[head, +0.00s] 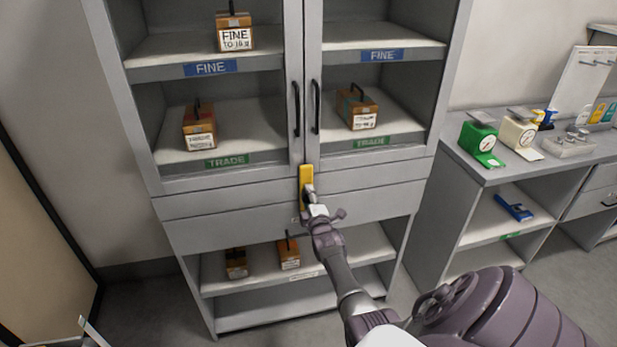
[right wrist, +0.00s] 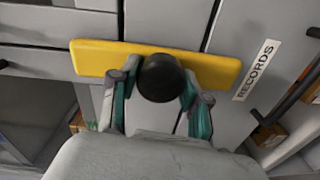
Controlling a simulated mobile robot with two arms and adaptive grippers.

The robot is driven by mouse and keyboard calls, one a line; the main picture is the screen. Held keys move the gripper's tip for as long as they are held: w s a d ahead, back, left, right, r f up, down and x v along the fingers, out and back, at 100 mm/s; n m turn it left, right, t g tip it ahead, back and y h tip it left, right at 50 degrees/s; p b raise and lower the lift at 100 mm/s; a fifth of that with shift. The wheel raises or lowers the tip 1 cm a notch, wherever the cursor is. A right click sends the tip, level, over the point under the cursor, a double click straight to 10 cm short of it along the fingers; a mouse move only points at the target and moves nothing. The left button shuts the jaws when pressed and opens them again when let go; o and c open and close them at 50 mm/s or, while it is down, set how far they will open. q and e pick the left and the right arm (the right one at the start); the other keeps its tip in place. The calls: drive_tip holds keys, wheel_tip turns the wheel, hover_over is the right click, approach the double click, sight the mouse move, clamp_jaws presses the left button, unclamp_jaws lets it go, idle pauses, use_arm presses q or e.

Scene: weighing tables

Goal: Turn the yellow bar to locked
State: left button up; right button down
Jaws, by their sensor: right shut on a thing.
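The yellow bar (head: 305,177) is upright on the front of the grey cabinet, just below where the two upper doors meet. In the right wrist view the yellow bar (right wrist: 215,68) runs across the picture with a round black knob (right wrist: 162,78) at its middle. My right gripper (head: 309,199) is at the bar's lower half in the head view. In the wrist view its fingers (right wrist: 158,92) stand on both sides of the knob and are shut on it. The gripper hides part of the bar. My left gripper is not in view.
The cabinet's upper doors have black handles (head: 296,109). Boxes with handles, such as one on the TRADE shelf (head: 199,127), stand inside. Low shelves below hold two more boxes (head: 289,253). At right a counter (head: 483,175) bears green and cream scales. A RECORDS label (right wrist: 256,70) is beside the bar.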

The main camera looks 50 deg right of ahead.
drive_tip(key=shift+f, duration=0.1)
drive_tip(key=c, duration=0.5)
unclamp_jaws()
drive_tip(key=shift+c, duration=0.2)
drive_tip(key=shift+s, duration=0.1)
drive_tip(key=v, duration=1.2)
